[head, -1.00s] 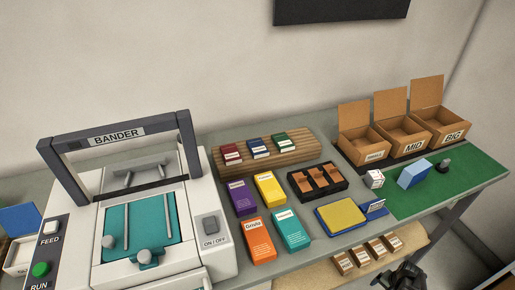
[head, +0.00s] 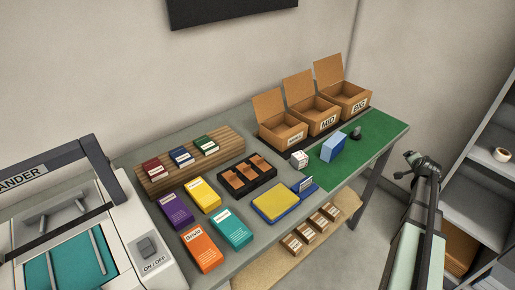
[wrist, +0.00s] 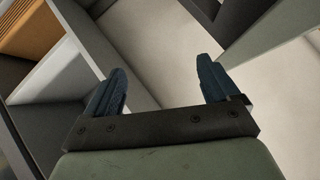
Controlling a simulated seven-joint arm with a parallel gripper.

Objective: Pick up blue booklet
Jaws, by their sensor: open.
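The blue booklet (head: 181,157) lies on a ribbed wooden rack (head: 225,147), between a red booklet (head: 153,168) and a green booklet (head: 206,145). Each has a white label band. My gripper (head: 418,163) is at the right in the head view, beyond the table's right side and far from the rack. In the wrist view my gripper (wrist: 161,75) has its two dark blue fingers spread, with nothing between them. The booklet does not show in the wrist view.
A bander machine (head: 75,235) stands at the left. Purple, yellow, orange and teal packs lie before the rack. A black tray (head: 247,178), yellow-topped pad (head: 275,202), blue block (head: 333,147) on a green mat (head: 375,130) and open cartons (head: 342,98) lie right. Shelves (head: 480,190) stand far right.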

